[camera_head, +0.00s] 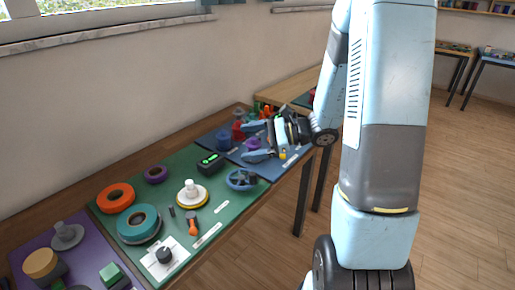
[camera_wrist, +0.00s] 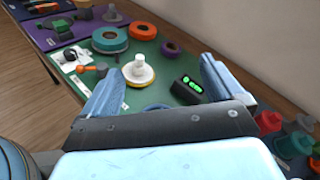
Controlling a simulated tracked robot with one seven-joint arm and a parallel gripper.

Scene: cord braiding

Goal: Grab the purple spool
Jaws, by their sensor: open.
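A small purple spool (camera_head: 253,144) stands on the blue mat (camera_head: 207,141) in the head view. My gripper (camera_head: 250,140) is open around its area, with one blue finger on the far side and one on the near side. I cannot tell whether either finger touches the spool. In the wrist view my open gripper (camera_wrist: 160,84) shows both fingers apart, and the purple spool does not show there. A purple ring (camera_head: 155,174) lies apart on the green mat; it also shows in the wrist view (camera_wrist: 170,48).
A dark blue spool (camera_head: 223,140) and red pieces (camera_head: 237,131) stand beside my gripper. A blue handwheel (camera_head: 241,180), a black box with a green display (camera_head: 210,162) and a white-topped spool (camera_head: 191,192) are on the green mat. The wall runs behind the table.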

